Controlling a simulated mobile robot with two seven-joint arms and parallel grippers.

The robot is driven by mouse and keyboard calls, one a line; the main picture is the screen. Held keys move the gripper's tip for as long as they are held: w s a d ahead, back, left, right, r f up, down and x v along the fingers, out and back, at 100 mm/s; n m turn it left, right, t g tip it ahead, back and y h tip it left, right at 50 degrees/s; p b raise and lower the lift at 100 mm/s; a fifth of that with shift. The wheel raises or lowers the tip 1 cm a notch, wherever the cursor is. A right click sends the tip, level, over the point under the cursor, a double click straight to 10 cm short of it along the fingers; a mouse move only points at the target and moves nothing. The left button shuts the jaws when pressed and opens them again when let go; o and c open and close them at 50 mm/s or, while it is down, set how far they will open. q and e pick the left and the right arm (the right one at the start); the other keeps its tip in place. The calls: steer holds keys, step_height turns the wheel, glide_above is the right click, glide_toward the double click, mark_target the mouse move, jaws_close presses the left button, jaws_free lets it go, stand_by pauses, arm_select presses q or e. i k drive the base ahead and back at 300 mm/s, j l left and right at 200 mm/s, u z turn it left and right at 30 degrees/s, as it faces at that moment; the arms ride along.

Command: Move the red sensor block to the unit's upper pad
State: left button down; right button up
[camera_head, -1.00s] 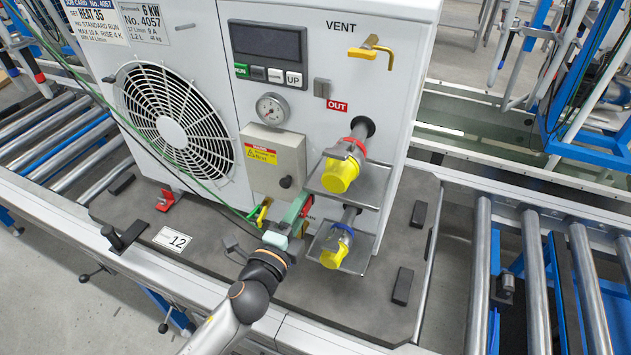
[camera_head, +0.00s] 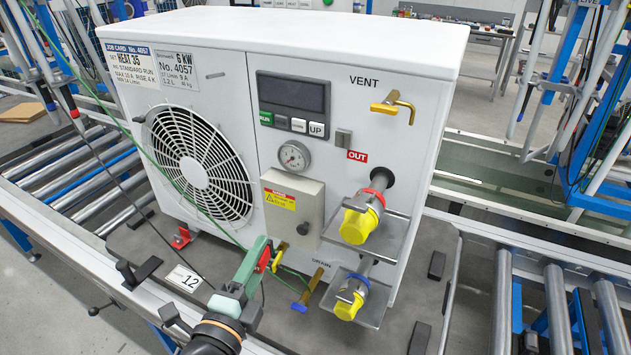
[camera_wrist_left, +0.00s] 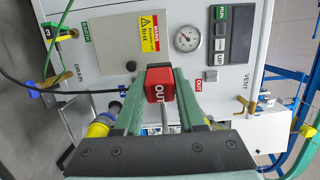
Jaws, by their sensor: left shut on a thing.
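My left gripper (camera_head: 266,256) is shut on the red sensor block (camera_head: 264,260), in front of the unit's lower front. The white unit (camera_head: 225,52) carries a red OUT label (camera_head: 357,155). A small grey rectangular piece (camera_head: 343,139) is just above and left of that label; I cannot tell for certain that it is the upper pad. My right gripper is not in view.
Two yellow-capped pipe ends stick out on the right, upper (camera_head: 357,226) and lower (camera_head: 347,306), with metal plates by them. A brass vent valve (camera_head: 393,106) juts out above. A grey box (camera_head: 292,207) and a gauge (camera_head: 294,156) are left of the pipes.

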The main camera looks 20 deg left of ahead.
mark_target(343, 137)
steer(key=k, duration=0.65)
steer(key=z, duration=1.4)
steer(key=k+j, duration=0.15)
steer(key=j, duration=0.2)
steer(key=k+j, duration=0.15)
steer(key=j, duration=0.15)
steer(key=k+j, duration=0.15)
steer(key=j, duration=0.2)
